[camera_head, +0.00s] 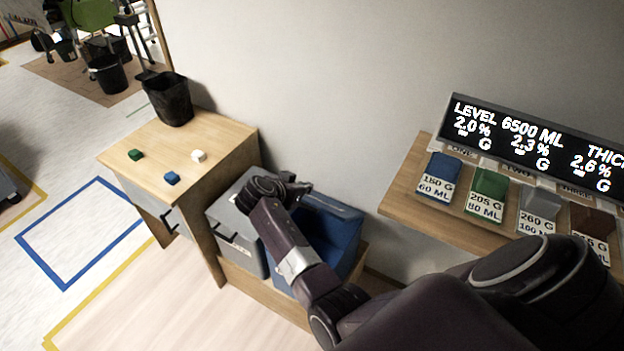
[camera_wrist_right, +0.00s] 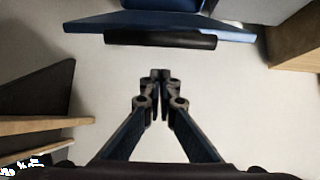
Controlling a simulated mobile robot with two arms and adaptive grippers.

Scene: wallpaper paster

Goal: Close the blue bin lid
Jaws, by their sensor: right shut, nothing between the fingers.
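The blue bin (camera_head: 345,239) stands against the wall beside a grey bin, partly hidden behind my right arm. Its raised blue part at the back looks like the open lid (camera_head: 333,207). In the right wrist view, a blue panel (camera_wrist_right: 105,22) with a black handle (camera_wrist_right: 160,39) crosses the top. My right gripper (camera_wrist_right: 159,76) is shut and empty, with bare wall behind its fingertips and the handle above them in the picture, apart from them. In the head view the right gripper (camera_head: 297,189) is over the bins, its fingers mostly hidden. My left gripper is not in view.
The grey bin (camera_head: 228,240) is left of the blue one. A wooden table (camera_head: 135,172) with small blocks and a black bucket (camera_head: 169,98) stands further left. A wooden shelf (camera_head: 410,198) with labelled sample boxes and a display (camera_head: 540,130) is at right.

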